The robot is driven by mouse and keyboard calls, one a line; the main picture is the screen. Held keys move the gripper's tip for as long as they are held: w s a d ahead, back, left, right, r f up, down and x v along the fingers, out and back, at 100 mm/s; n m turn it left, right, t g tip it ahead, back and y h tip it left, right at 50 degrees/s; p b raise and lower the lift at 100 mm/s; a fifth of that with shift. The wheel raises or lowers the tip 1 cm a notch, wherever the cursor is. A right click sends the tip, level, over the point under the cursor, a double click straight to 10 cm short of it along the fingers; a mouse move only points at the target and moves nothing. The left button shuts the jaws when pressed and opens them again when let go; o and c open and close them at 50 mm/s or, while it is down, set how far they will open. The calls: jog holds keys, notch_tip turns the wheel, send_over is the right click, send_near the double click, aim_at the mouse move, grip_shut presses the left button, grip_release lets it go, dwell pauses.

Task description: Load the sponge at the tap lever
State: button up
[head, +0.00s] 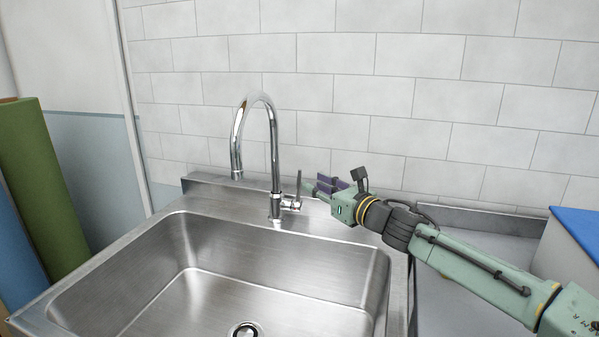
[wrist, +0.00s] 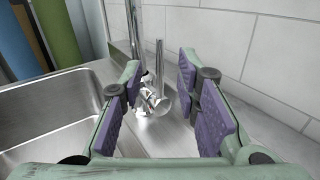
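The chrome tap (head: 275,150) stands at the back edge of the steel sink, its curved spout over the basin. Its thin upright lever (head: 298,183) is on the right side of the tap base. In the wrist view the lever (wrist: 159,62) shows in the gap between my fingers, beyond their tips. My gripper (head: 322,186) is just right of the lever, pointing at it. In the wrist view my gripper (wrist: 160,76) is open, with purple pads on both fingers and nothing held between them. No sponge can be seen in either view.
The steel sink (head: 95,290) has an empty basin with a drain (head: 245,329). A tiled wall (head: 400,100) rises close behind the tap. Green and blue rolls (head: 40,185) stand at the left. A blue-topped box (head: 580,225) is at the right.

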jog(key=p, duration=0.2)
send_over(300, 201)
jog(key=shift+a, duration=0.1)
jog(key=shift+c, duration=0.4)
grip_shut()
dwell(0.5)
